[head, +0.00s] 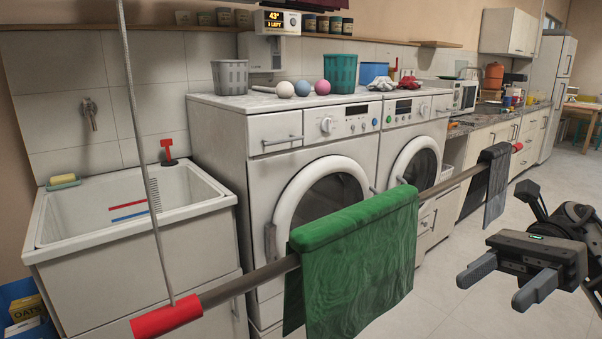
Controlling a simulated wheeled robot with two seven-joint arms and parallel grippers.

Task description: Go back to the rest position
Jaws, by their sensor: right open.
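My right gripper (505,282) is at the lower right of the head view. Its two fingers are apart, with nothing between them. It is held over the pale tiled floor, to the right of the hanging rod (250,281) and clear of it. A green cloth (352,262) is draped over the rod, and a dark grey cloth (495,188) hangs farther along it. My left gripper does not show.
The rod has red ends and crosses in front of two washing machines (262,202). A white sink (130,243) stands at the left. Baskets, balls and cloths sit on the machines. Open floor (450,310) lies at the right.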

